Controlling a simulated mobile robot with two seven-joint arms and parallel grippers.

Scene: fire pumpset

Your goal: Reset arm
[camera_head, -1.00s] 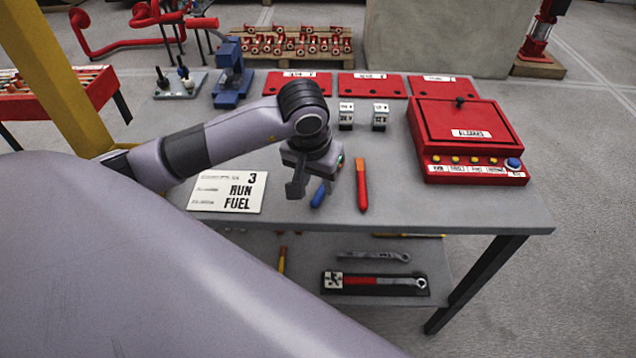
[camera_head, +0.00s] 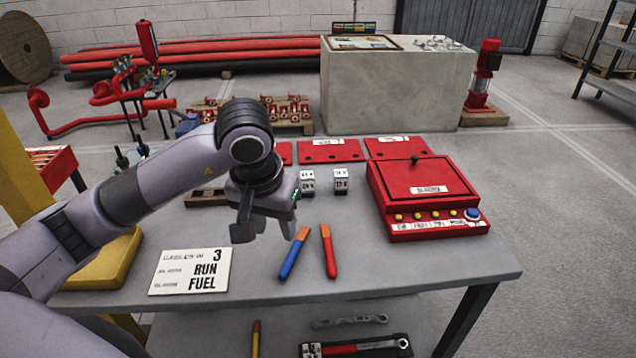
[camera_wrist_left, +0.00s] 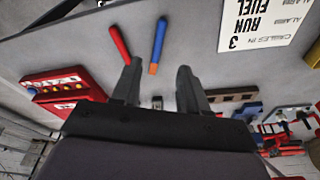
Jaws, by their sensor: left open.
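My left arm comes in from the left in the head view, and its gripper (camera_head: 272,228) hangs above the grey table, open and empty. In the left wrist view the two fingers (camera_wrist_left: 156,88) are spread apart with nothing between them. A tool with a blue handle and orange end (camera_head: 294,254) lies on the table just right of and below the gripper. A red tool with an orange end (camera_head: 329,254) lies beside it. Both tools also show in the left wrist view, the blue one (camera_wrist_left: 160,38) and the red one (camera_wrist_left: 120,44). My right gripper is not in view.
A red alarm box (camera_head: 425,195) with buttons stands at the table's right. A white "RUN FUEL" card (camera_head: 190,270) lies at the left. A lower shelf holds a wrench (camera_head: 350,321). The table's front right (camera_head: 440,270) is clear.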

